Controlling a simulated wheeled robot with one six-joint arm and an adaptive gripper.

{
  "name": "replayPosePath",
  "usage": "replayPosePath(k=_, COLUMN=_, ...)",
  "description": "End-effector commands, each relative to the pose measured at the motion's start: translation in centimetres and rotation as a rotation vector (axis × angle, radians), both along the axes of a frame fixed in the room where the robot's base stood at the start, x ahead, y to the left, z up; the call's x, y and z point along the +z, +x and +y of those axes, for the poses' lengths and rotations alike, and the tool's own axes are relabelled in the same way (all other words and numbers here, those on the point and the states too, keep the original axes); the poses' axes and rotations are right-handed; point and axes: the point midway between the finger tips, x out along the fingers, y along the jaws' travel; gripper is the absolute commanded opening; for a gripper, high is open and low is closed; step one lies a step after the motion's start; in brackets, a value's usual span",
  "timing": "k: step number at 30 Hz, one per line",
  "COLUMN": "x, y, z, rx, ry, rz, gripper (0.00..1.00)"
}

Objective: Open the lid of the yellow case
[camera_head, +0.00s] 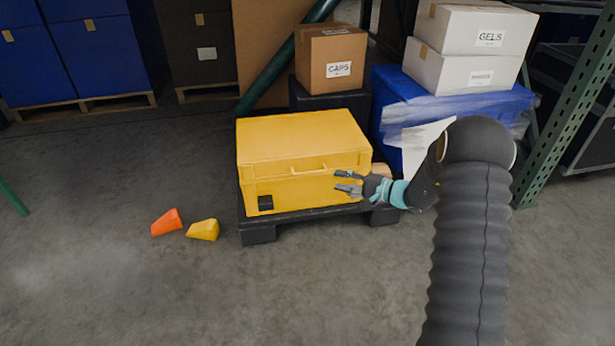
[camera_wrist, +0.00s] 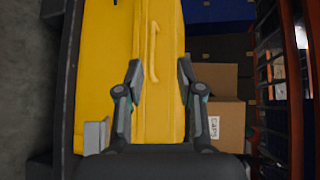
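The yellow case (camera_head: 290,142) sits on a low black pallet, and its lid is down. A yellow handle (camera_head: 309,169) is on the front face near the lid seam. A dark latch (camera_head: 265,203) is low on the front at the left. My gripper (camera_head: 341,182) is in front of the right part of the case's front, its fingers spread and empty. In the wrist view the case (camera_wrist: 100,60) fills the left and middle, with the handle (camera_wrist: 152,52) ahead between the open fingers. A grey latch plate (camera_wrist: 96,136) shows beside the left finger. I cannot tell whether the fingers touch the case.
An orange wedge (camera_head: 167,222) and a yellow wedge (camera_head: 204,230) lie on the floor left of the black pallet (camera_head: 258,230). A CAPS carton (camera_head: 331,58) stands behind the case. A wrapped blue tote (camera_head: 388,90) with white boxes stands behind right. The front floor is clear.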

Motion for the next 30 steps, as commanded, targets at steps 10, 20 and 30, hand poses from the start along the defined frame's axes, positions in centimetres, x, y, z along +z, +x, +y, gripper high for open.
replayPosePath(k=10, x=-2.8, y=2.1, z=0.2, rx=-0.058, ry=0.036, rz=-0.01, gripper=0.37)
replayPosePath(k=20, x=-3.6, y=4.7, z=5.2, rx=-0.055, ry=0.036, rz=-0.01, gripper=0.37)
replayPosePath(k=30, x=-4.4, y=7.3, z=9.9, rx=-0.055, ry=0.036, rz=-0.009, gripper=0.37)
